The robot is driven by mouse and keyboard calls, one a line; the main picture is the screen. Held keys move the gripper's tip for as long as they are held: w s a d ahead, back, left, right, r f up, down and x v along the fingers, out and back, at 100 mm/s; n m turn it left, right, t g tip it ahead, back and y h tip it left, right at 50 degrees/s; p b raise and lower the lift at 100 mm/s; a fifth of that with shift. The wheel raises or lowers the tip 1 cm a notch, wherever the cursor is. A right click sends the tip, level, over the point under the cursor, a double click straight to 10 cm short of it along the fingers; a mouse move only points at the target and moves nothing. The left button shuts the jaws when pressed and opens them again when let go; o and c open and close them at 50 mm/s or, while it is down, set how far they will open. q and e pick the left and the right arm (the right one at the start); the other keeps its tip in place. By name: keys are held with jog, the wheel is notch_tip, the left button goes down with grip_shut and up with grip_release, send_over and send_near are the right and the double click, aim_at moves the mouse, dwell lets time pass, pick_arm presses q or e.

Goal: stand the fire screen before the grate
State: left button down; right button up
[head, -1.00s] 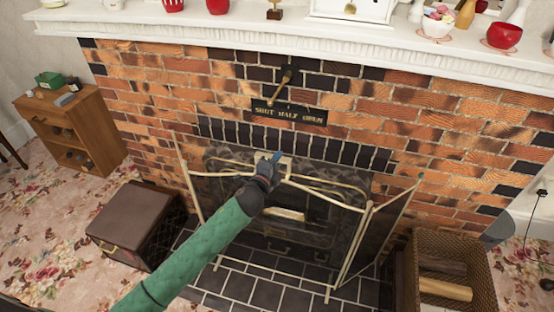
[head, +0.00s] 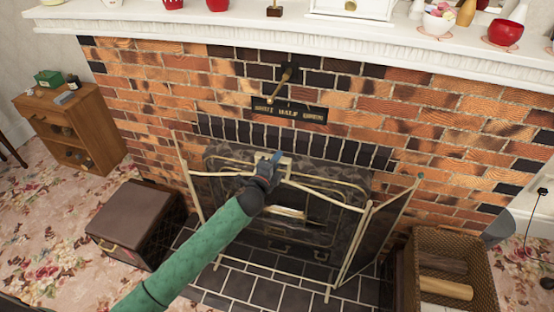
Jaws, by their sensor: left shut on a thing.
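The fire screen (head: 350,240) has a pale metal frame, dark mesh panels and side wings angled outward. It stands upright on the dark hearth tiles (head: 250,288) in front of the grate (head: 300,215). My left gripper (head: 271,164) is shut on the screen at the middle of its top rail, by a pale handle piece. My left forearm, in a green sleeve, hides part of the screen's left side. The grate shows dark behind the mesh, with a pale patch near its middle. My right gripper is not in view.
A brown box (head: 134,224) stands left of the hearth, and a wicker basket of logs (head: 443,262) stands at the right. A wooden cabinet (head: 70,128) is at far left. A sign (head: 289,109) and brass lever (head: 284,82) are on the brick wall under the mantel (head: 200,27).

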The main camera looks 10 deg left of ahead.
pick_arm(q)
jog(key=shift+f+b, duration=0.45)
jog(key=shift+f, duration=0.1)
dwell(1.1)
dwell(0.8)
jog(key=c, duration=1.5)
grip_release()
jog(key=o, duration=0.4)
jog(key=shift+f, duration=0.25)
jog(key=shift+s+r, duration=0.1)
jog(key=shift+s, duration=0.15)
jog(key=shift+s+a+p, duration=0.2)
jog(key=shift+s+a, duration=0.15)
jog(key=shift+s, duration=1.35)
jog(key=shift+s+a+p, duration=0.2)
jog(key=shift+s+a, duration=0.1)
jog(key=shift+s, duration=1.45)
jog(key=shift+s+a+p, duration=0.2)
jog(key=shift+s+a, duration=0.15)
jog(key=shift+s, duration=1.35)
